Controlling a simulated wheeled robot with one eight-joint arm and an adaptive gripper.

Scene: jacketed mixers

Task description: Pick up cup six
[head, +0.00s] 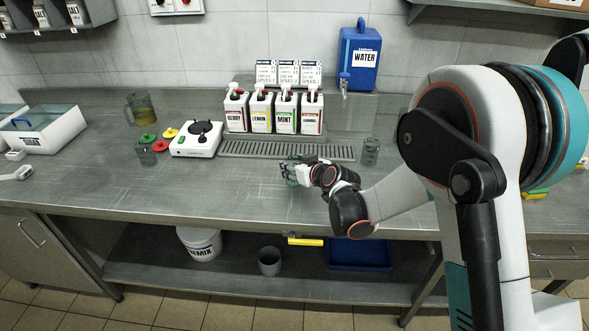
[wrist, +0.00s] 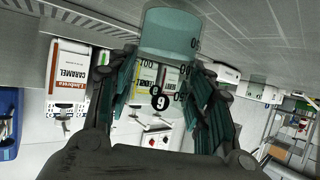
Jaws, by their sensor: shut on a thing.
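Cup six (wrist: 172,32) is a clear teal beaker with dark volume marks and a black-ringed 6. In the wrist view it sits between the two dark ribbed fingers of my gripper (wrist: 163,85), which is shut on it. In the head view my gripper (head: 291,171) is low over the middle of the steel counter, in front of the drain grate. The cup is mostly hidden there by the fingers. I cannot tell whether its base touches the counter.
Another clear cup (head: 370,152) stands right of the grate (head: 287,151). A further cup (head: 147,154) stands left, beside coloured lids and a white hot plate (head: 196,139). Syrup jugs (head: 273,111), a blue water tank (head: 359,60) and a pitcher (head: 140,108) stand behind.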

